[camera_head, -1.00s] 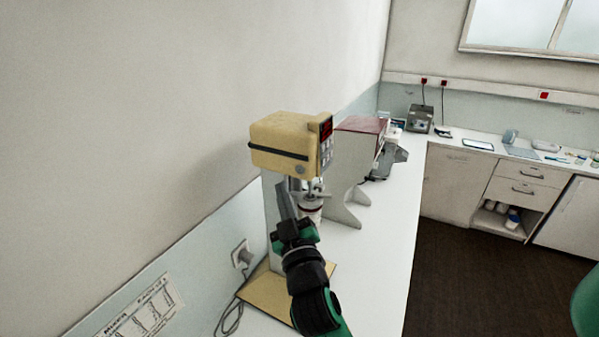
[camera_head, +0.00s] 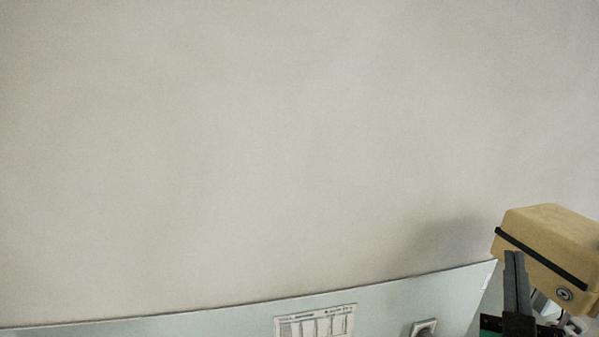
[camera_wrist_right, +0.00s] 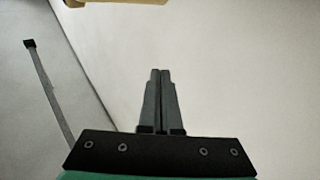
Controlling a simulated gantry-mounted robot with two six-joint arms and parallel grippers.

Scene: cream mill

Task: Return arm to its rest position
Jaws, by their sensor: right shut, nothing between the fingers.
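My right gripper (camera_head: 515,255) shows at the lower right of the head view, pointing up, in front of the cream-coloured mill's (camera_head: 553,245) left side. Its two dark fingers are together with nothing between them. In the right wrist view the shut fingers (camera_wrist_right: 161,72) stand at the middle against a pale wall. My left gripper is not in view.
A blank wall (camera_head: 240,150) fills most of the head view. Along its foot runs a pale blue panel (camera_head: 180,321) with a printed chart (camera_head: 315,323) and a wall socket (camera_head: 423,328). The bench top is out of the head view.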

